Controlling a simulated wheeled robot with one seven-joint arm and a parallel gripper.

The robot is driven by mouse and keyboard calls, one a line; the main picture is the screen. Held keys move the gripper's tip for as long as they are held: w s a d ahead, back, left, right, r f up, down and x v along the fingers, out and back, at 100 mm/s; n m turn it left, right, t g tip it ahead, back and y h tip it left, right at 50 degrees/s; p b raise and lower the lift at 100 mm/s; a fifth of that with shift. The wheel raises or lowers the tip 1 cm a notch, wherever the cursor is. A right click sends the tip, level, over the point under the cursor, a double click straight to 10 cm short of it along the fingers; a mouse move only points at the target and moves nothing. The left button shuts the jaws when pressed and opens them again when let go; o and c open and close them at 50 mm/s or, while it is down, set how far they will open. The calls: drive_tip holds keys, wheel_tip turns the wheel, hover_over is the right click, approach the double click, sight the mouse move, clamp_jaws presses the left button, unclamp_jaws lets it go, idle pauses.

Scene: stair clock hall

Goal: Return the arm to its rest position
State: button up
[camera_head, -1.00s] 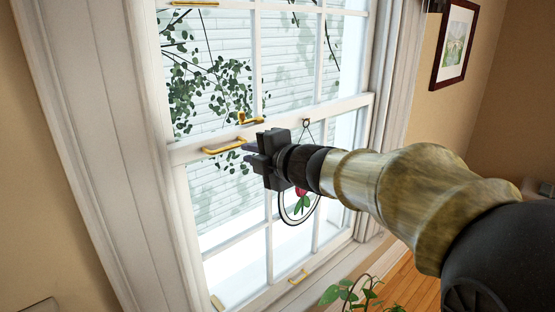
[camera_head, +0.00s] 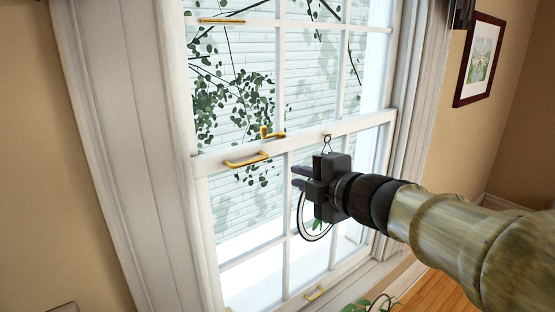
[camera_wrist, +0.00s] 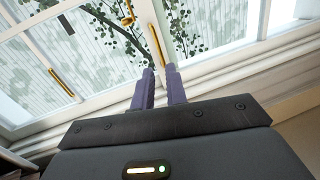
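My arm reaches in from the right in the head view, and my gripper (camera_head: 299,177) is in front of the window, below and right of a brass pull handle (camera_head: 247,160) on the sash rail. Its two dark fingers are a little apart with nothing between them. In the wrist view the purple-grey fingers (camera_wrist: 160,72) also show a narrow gap, with a brass handle (camera_wrist: 158,48) beyond their tips. My gripper is clear of the handle in the head view.
A round hanging ornament (camera_head: 302,226) is partly hidden behind my gripper. A plant (camera_head: 372,304) stands below. A framed picture (camera_head: 479,60) hangs at right.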

drive_tip(key=s+d+f+m+g+h+p, duration=0.15)
drive_tip(key=d+f+m+h, duration=0.25)
drive_tip(key=f+m, duration=0.4)
drive_tip(key=d+f+m+g+h+p, duration=0.1)
drive_tip(key=d+f+m+g+h, duration=0.1)
drive_tip(key=d+f+m+h, duration=0.4)
drive_tip(key=s+a+f+m+g+y+p, duration=0.1)
drive_tip(key=s+a+f+m+g+y, duration=0.1)
drive_tip(key=s+f+m+g, duration=0.5)
drive_tip(key=s+f+m, duration=0.2)
drive_tip(key=s+f, duration=0.3)
drive_tip(key=f, duration=0.1)
drive_tip(key=shift+s+a+f, duration=0.25)
drive_tip(key=shift+s+a, duration=0.1)
drive_tip(key=shift+s, duration=0.05)
drive_tip(key=shift+w, duration=0.1)
drive_tip(key=shift+a, duration=0.15)
